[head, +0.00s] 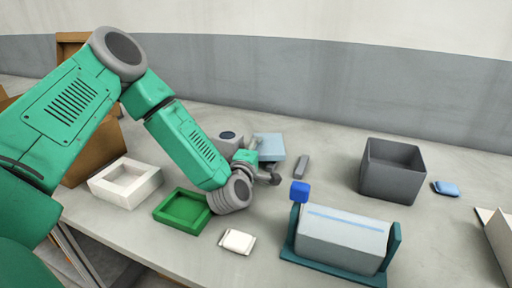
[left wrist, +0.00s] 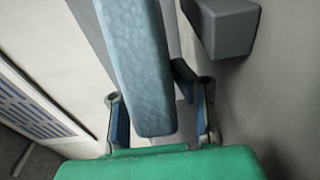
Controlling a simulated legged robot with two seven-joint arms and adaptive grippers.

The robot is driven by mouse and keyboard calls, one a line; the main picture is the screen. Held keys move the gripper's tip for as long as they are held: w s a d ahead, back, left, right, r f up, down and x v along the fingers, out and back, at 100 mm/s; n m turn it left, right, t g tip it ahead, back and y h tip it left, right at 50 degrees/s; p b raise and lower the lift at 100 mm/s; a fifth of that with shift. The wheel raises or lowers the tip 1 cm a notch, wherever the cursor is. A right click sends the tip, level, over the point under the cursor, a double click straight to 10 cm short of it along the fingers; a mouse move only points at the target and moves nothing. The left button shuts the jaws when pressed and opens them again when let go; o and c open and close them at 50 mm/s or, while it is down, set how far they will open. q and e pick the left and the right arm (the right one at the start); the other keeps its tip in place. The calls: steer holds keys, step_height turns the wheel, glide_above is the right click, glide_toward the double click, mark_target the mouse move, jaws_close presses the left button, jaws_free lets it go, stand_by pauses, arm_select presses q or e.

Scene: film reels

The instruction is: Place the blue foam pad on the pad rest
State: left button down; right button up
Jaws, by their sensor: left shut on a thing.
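A pale blue slab (head: 270,146), which looks like the foam pad, is at my left gripper (head: 268,175) in the head view. In the left wrist view the blue textured slab (left wrist: 145,70) runs between the two fingers of my left gripper (left wrist: 165,115), which is shut on it. I cannot tell its exact height above the table. A smaller blue pad (head: 446,188) lies on the right of the table. I cannot tell for sure which thing is the pad rest; a small white square block (head: 237,241) lies near the front. My right gripper is out of view.
A grey machine with a teal frame (head: 342,238) and a blue block (head: 300,191) stands front right. A dark grey open bin (head: 392,170) is behind it. A green tray (head: 183,211) and a white open box (head: 126,183) stand left. A grey bar (head: 302,166) lies near the slab.

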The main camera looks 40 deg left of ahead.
arm_select(q)
steer(key=shift+d+f, duration=0.2)
steer(key=shift+d, duration=0.05)
steer(key=c, duration=1.3)
jaws_free()
steer(key=shift+c, duration=0.2)
steer(key=shift+a, duration=0.15)
steer(key=shift+r, duration=0.3)
steer(key=shift+r+p, duration=0.5)
steer(key=shift+p, duration=0.15)
steer(key=v, duration=1.2)
steer(key=shift+f, duration=0.2)
steer(key=shift+s, duration=0.1)
